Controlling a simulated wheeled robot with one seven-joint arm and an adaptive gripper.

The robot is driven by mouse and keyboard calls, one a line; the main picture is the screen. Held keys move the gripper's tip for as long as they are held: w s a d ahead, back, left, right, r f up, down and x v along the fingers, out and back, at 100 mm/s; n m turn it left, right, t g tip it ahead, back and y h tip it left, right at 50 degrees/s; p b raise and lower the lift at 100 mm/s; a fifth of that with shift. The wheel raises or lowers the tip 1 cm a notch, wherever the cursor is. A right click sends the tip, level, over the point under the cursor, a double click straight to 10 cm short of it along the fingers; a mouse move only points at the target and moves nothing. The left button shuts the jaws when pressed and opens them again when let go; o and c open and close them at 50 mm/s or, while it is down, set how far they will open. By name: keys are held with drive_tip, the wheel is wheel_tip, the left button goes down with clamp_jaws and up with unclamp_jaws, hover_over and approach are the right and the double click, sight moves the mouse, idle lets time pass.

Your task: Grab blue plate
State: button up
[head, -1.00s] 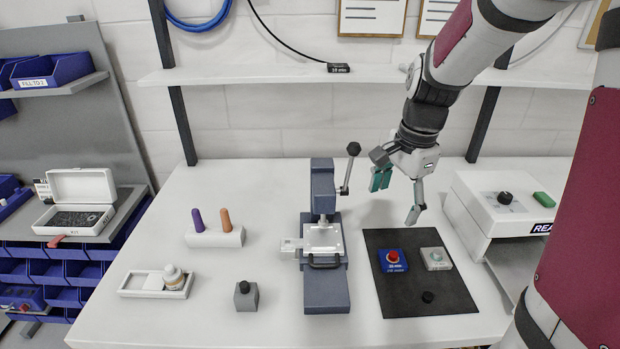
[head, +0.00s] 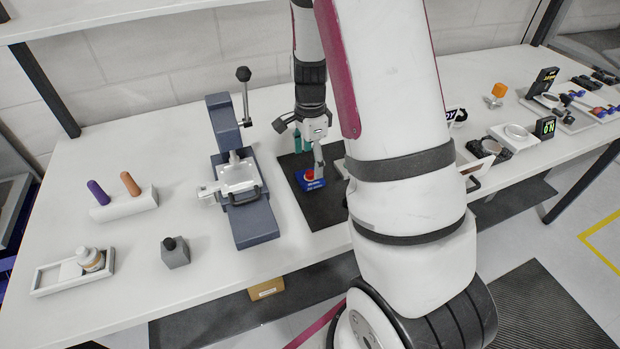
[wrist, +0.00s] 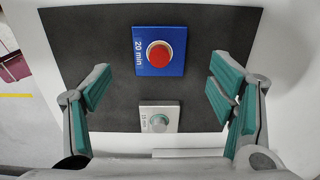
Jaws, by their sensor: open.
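The blue plate (head: 311,184) is a small square block with a round red button on top, lying on the black mat (head: 297,205). In the wrist view the blue plate (wrist: 176,69) reads "20 min" and lies ahead, between the lines of my fingers. My gripper (head: 308,152) is above the mat, close to the plate, pointing down. In the wrist view my gripper (wrist: 160,82) has its green-padded fingers spread wide with nothing between them. A grey plate (wrist: 146,123) with a pale button lies on the mat nearer the gripper's base.
A blue-grey lever press (head: 257,222) stands left of the mat. Further left are a holder (head: 125,204) with purple and orange pegs, a small grey block (head: 175,255) and a white tray (head: 50,282). My arm hides part of the bench on the mat's right.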

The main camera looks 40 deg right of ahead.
sight(310, 172)
drive_tip(key=shift+a+f+p, duration=0.1)
drive_tip(key=shift+f+p, duration=0.35)
drive_tip(key=shift+f, duration=2.2)
drive_tip(key=c, duration=1.4)
